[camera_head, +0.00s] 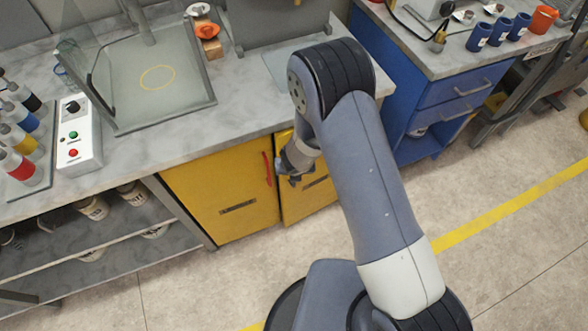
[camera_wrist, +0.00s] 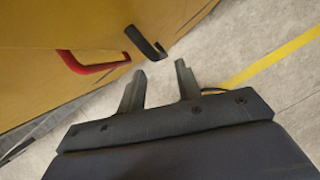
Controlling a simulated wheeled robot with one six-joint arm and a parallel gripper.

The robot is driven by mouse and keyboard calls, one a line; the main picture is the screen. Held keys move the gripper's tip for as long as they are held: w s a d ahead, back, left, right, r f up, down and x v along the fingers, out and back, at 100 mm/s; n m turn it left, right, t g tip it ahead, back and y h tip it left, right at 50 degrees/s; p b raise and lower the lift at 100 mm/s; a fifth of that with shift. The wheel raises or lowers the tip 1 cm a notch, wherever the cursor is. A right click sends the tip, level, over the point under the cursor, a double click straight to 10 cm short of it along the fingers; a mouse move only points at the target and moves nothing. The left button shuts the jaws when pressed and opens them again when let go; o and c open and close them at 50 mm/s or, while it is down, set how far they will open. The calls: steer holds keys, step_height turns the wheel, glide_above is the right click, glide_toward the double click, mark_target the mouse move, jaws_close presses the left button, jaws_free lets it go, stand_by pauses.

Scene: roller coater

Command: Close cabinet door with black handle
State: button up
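The yellow cabinet door with the black handle (camera_wrist: 146,43) is the right one of a pair; in the head view this door (camera_head: 312,205) is partly hidden by my arm. How far it stands open is hard to tell. The left yellow door (camera_head: 222,195) has a red handle (camera_head: 268,169), which also shows in the wrist view (camera_wrist: 92,66). My gripper (camera_wrist: 160,72) is open and empty. Its fingertips are close to the lower end of the black handle, apart from it as far as the wrist view shows. In the head view my gripper (camera_head: 294,181) is in front of the right door.
A grey worktop (camera_head: 235,95) overhangs the doors. Open shelves with cans (camera_head: 92,208) are at left. A blue drawer unit (camera_head: 440,100) stands to the right. The floor (camera_head: 490,235), with a yellow line (camera_head: 510,206), is clear in front.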

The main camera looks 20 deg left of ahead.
steer(key=p+v, duration=0.1)
steer(key=v, duration=0.4)
steer(key=shift+r, duration=0.2)
